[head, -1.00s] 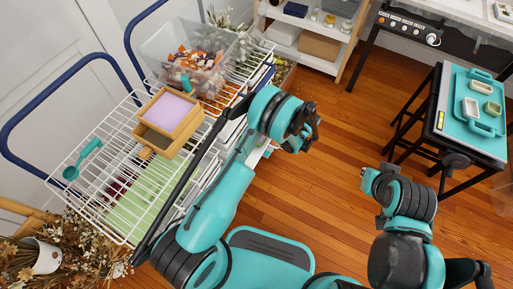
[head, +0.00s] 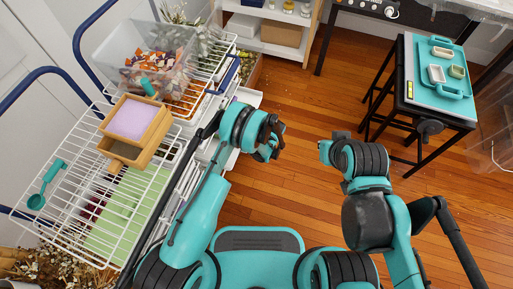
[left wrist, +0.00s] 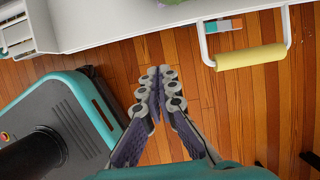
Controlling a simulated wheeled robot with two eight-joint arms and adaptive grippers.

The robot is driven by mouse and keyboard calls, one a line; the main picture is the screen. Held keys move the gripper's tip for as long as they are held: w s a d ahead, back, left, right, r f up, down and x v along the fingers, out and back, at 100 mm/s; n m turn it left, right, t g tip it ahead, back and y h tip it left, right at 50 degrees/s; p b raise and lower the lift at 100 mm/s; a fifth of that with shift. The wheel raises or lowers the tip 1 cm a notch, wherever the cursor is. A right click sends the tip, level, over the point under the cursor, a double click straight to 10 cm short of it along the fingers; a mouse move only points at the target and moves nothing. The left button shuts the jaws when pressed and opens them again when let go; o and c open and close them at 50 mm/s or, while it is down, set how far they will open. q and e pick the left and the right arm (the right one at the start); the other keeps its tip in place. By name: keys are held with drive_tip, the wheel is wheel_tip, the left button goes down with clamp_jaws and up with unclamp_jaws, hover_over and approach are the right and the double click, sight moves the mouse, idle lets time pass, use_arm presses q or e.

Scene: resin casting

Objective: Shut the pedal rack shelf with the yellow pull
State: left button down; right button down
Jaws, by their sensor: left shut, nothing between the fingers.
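The pedal rack (head: 120,205) is a white wire trolley at the left in the head view. In the left wrist view, a white shelf edge (left wrist: 150,32) runs across the top, with the yellow pull (left wrist: 250,57), a roller on a white bracket, at upper right. My left gripper (left wrist: 160,72) is shut and empty over the floor, below and left of the pull and apart from it. In the head view my left gripper (head: 270,145) is beside the rack's right side. My right gripper (head: 323,148) hangs over the floor, its fingers too small to read.
On the rack's top are a clear bin (head: 150,65), a wooden box with a lilac top (head: 135,118) and a teal scoop (head: 46,185). A black stool (head: 432,105) with a teal tray stands at upper right. Wooden floor between is clear.

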use_arm(q)
drive_tip(key=a, duration=0.2)
drive_tip(key=w+a+b, duration=0.1)
drive_tip(key=shift+a+r, duration=0.25)
drive_tip(key=shift+a, duration=0.05)
drive_tip(key=w+a, duration=0.1)
drive_tip(key=a, duration=0.1)
drive_tip(key=w+a, duration=0.1)
drive_tip(key=a, duration=0.5)
drive_tip(key=shift+w, duration=0.4)
